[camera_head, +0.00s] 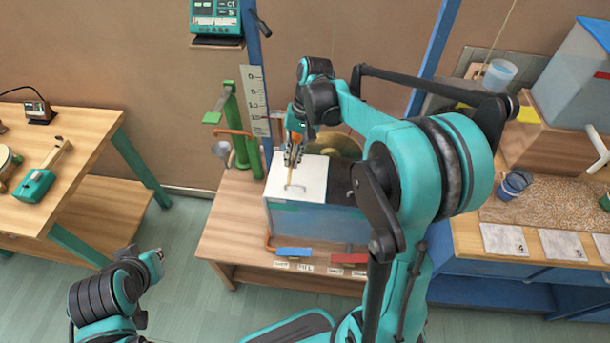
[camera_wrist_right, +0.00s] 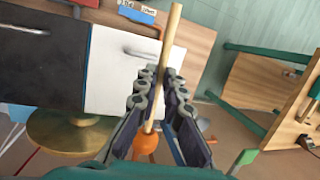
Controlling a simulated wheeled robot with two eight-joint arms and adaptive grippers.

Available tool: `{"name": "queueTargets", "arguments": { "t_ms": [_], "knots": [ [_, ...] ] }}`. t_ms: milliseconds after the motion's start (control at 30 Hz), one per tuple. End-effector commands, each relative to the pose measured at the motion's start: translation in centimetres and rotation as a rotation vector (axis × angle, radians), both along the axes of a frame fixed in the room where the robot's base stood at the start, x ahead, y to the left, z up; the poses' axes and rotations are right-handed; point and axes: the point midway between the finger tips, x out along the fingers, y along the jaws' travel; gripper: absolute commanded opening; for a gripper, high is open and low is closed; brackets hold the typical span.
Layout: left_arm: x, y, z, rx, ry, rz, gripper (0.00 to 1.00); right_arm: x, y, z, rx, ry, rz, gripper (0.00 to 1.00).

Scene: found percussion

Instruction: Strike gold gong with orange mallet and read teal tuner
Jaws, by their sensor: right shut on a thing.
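The orange mallet has a pale wooden stick (camera_wrist_right: 165,60) and a round orange head (camera_wrist_right: 146,142); the head also shows in the head view (camera_head: 296,137). My right gripper (camera_head: 292,157) is shut on the stick, with the fingers (camera_wrist_right: 158,105) on both sides of it. It is above the white-topped box. The gold gong (camera_head: 340,147) is behind that box, partly hidden by my right arm; the wrist view shows a gold disc (camera_wrist_right: 60,138). The teal tuner (camera_head: 215,12) is at the top, its screen too small to read.
The box's white lid (camera_head: 312,176) has a handle. Blue (camera_head: 294,253) and red (camera_head: 348,258) bars lie at the front of the wooden table (camera_head: 228,225). A green stand (camera_head: 238,130) and ruler (camera_head: 258,100) rise at its left. Benches stand at both sides.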

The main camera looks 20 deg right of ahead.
Motion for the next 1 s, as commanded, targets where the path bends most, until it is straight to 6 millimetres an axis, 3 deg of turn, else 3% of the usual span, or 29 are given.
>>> {"name": "queueTargets", "arguments": {
  "t_ms": [33,200,400,600,900,1000],
  "knots": [
    [0.0,0.0,-1.1,0.0,0.0,0.0,0.0,-0.7,-0.7,-0.7,0.03,0.034,-0.152,0.0],
    [0.0,0.0,-2.1,0.0,0.0,0.0,0.0,-3.1,-1.8,-1.5,0.171,0.115,-0.688,0.0],
    [0.0,0.0,-2.6,0.0,0.0,0.0,0.0,-5.2,-2.3,-2.5,0.33,0.13,-1.133,0.0],
    [0.0,0.0,-2.7,0.0,0.0,0.0,0.0,-5.6,-2.4,-2.6,0.382,0.125,-1.265,0.0],
    [0.0,0.0,-2.4,0.0,0.0,0.0,0.0,-5.6,-2.3,-2.4,0.384,0.121,-1.265,0.0],
    [0.0,0.0,-2.8,0.0,0.0,0.0,0.0,-4.8,-2.8,-2.6,0.383,0.121,-1.265,0.0]
  ]
}}
